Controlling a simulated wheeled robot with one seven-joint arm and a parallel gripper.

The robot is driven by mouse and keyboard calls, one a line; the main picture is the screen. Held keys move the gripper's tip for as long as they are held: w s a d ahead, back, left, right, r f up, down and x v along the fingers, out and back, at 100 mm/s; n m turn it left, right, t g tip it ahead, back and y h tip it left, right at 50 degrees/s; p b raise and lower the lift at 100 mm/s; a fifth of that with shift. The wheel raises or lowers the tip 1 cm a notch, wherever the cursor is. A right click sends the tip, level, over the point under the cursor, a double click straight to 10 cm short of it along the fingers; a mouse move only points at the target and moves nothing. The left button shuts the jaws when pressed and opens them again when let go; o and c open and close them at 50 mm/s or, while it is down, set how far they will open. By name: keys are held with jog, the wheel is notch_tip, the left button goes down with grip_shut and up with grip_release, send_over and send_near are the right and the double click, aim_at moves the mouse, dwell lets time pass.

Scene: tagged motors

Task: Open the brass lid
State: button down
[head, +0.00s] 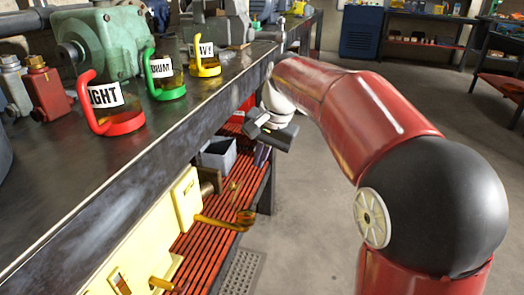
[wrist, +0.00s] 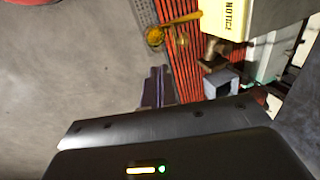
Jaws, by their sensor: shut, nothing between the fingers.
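My gripper (head: 268,132) is beside the front edge of the workbench, above the level of the red slatted shelf, shut and empty. In the wrist view its dark body fills the bottom. A brass-coloured arm with a round end (head: 245,217) sticks out from a cream-yellow box (head: 186,200) under the bench. The round end also shows in the wrist view (wrist: 155,37), apart from my gripper. I see no part that is clearly a brass lid; I cannot tell if this round piece is it.
The red slatted shelf (head: 205,238) holds a grey bin (head: 218,157). On the workbench (head: 165,135) stand red, green and yellow tagged cups (head: 118,118) and a green motor (head: 105,42). A second brass handle (head: 163,284) is low in front. The concrete floor on the right is open.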

aim_at(233, 183)
jog(key=w+a+f, duration=0.2)
jog(key=a+f, duration=0.3)
jog(key=f, duration=0.2)
jog(key=shift+w, duration=0.25)
jog(key=shift+w+a+r+p, duration=0.15)
jog(key=shift+a+r+p, duration=0.1)
jog(key=shift+a+p, duration=0.25)
jog(key=shift+w+a+p, duration=0.15)
jog(key=shift+a+p, duration=0.15)
jog(key=shift+p, duration=0.05)
jog(key=shift+f, duration=0.15)
jog(key=shift+d+b, duration=0.2)
jog(key=shift+b, duration=0.1)
dwell(0.4)
